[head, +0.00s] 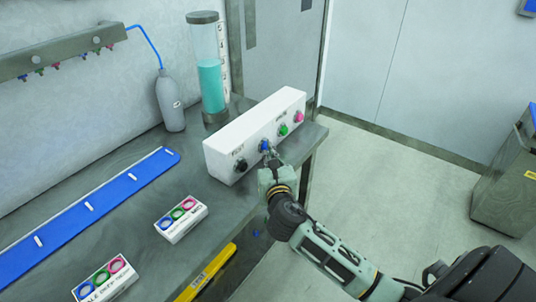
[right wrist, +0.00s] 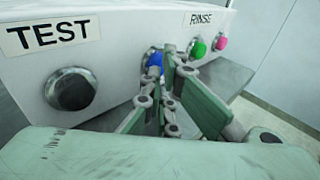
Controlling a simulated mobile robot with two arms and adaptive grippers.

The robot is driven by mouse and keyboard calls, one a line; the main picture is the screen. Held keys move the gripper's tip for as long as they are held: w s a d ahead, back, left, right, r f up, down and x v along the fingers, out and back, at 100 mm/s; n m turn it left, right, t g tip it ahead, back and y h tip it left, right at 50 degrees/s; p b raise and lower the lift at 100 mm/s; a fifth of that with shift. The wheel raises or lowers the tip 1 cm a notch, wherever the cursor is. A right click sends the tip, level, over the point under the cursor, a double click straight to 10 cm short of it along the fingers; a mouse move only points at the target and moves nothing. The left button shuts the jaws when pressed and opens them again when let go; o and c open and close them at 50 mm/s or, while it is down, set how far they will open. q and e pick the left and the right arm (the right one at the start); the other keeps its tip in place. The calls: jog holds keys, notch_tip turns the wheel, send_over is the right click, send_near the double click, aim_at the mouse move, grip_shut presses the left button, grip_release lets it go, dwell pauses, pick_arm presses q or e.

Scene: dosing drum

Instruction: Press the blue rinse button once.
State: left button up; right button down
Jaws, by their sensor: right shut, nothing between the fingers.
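The blue button (head: 264,146) is on the front of a white control box (head: 228,146), between a black button (head: 240,165) and a green button (head: 283,130). My right gripper (head: 270,156) is shut and empty, its fingertips right at the blue button. In the right wrist view the fingertips partly cover the blue button (right wrist: 153,60); I cannot tell whether they touch it or whether it is pushed in. A RINSE label (right wrist: 201,19) sits above the green button (right wrist: 198,48) and pink button (right wrist: 220,42). My left gripper is out of view.
A clear cylinder with teal liquid (head: 211,85) and a grey bottle (head: 170,102) stand behind the box. Two small blocks with coloured rings, one of them here (head: 181,219), and a blue strip (head: 90,210) lie on the grey bench (head: 140,250).

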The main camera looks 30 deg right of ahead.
jog(key=shift+w+d, duration=0.2)
jog(key=shift+w, duration=0.35)
jog(key=shift+w, duration=0.1)
